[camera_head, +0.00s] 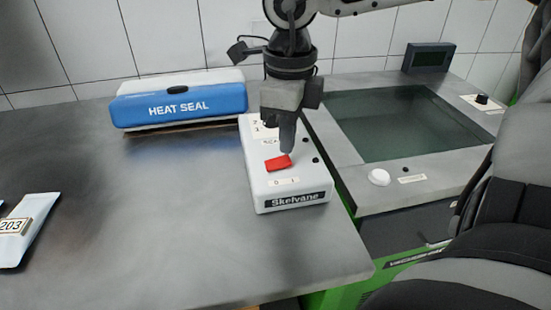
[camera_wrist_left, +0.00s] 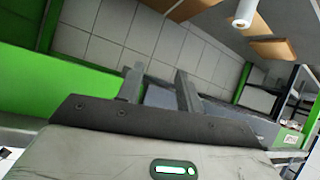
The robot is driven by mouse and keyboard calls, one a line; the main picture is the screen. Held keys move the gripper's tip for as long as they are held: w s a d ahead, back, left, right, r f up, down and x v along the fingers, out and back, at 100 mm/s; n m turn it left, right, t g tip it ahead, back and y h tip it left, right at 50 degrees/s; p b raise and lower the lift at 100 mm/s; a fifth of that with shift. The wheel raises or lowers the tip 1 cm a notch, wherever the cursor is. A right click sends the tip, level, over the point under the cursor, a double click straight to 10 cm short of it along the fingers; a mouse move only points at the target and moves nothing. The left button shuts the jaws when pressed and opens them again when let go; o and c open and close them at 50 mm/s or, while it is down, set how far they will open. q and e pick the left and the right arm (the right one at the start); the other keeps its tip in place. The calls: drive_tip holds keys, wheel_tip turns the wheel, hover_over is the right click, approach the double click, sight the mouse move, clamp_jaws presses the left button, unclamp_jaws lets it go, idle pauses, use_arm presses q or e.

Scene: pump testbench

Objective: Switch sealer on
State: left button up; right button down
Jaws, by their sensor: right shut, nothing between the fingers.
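The blue and white heat sealer (camera_head: 180,100), marked HEAT SEAL, stands at the back of the grey table. To its right is a white control box (camera_head: 258,186) labelled Skelvane, with a red rocker switch (camera_head: 277,164) on top. Marks that look like 0 and 1 sit in front of the switch. My right gripper (camera_head: 287,150) is shut and empty, pointing down, with its tip at the far right end of the switch. I cannot tell if it touches. It hides part of the box's back. My left gripper (camera_wrist_left: 160,74) is open and empty, away from the table.
A pale pouch (camera_head: 24,228) tagged 203 lies at the table's left edge. A machine with a dark glass top (camera_head: 400,122), a white knob (camera_head: 379,177) and a small screen (camera_head: 429,58) adjoins the box on the right. The table's middle is clear.

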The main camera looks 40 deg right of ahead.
sight(287, 158)
drive_tip(key=shift+f+b, duration=1.1)
drive_tip(key=shift+b, duration=0.1)
idle(0.4)
drive_tip(key=shift+r, duration=0.15)
drive_tip(key=shift+r+p, duration=2.25)
drive_tip(key=shift+r, duration=1.15)
